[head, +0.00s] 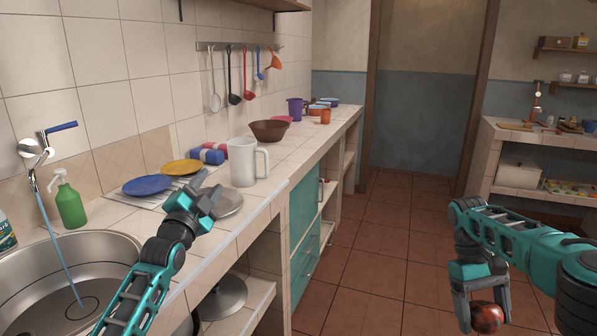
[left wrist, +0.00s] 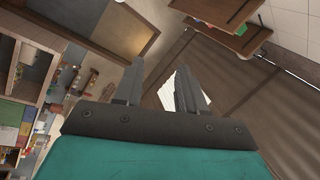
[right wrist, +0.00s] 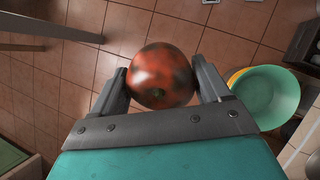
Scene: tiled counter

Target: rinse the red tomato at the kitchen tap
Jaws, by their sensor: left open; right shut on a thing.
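The red tomato (head: 486,317) has dark patches on its skin. My right gripper (head: 484,300) is shut on it, low at the right of the head view, over the floor. In the right wrist view the tomato (right wrist: 160,76) sits between both fingers. The wall tap (head: 36,150) with a blue lever is at the left, and a blue stream of water (head: 58,240) runs from it into the steel sink (head: 110,252). My left gripper (head: 198,197) is open and empty above the counter, right of the sink. It also shows empty in the left wrist view (left wrist: 158,85).
A blue plate (head: 147,185), a yellow plate (head: 182,167) and a white pitcher (head: 243,162) stand along the tiled counter (head: 262,190). Green and yellow bowls (right wrist: 266,95) show beside the right gripper. Floor between the counters is clear.

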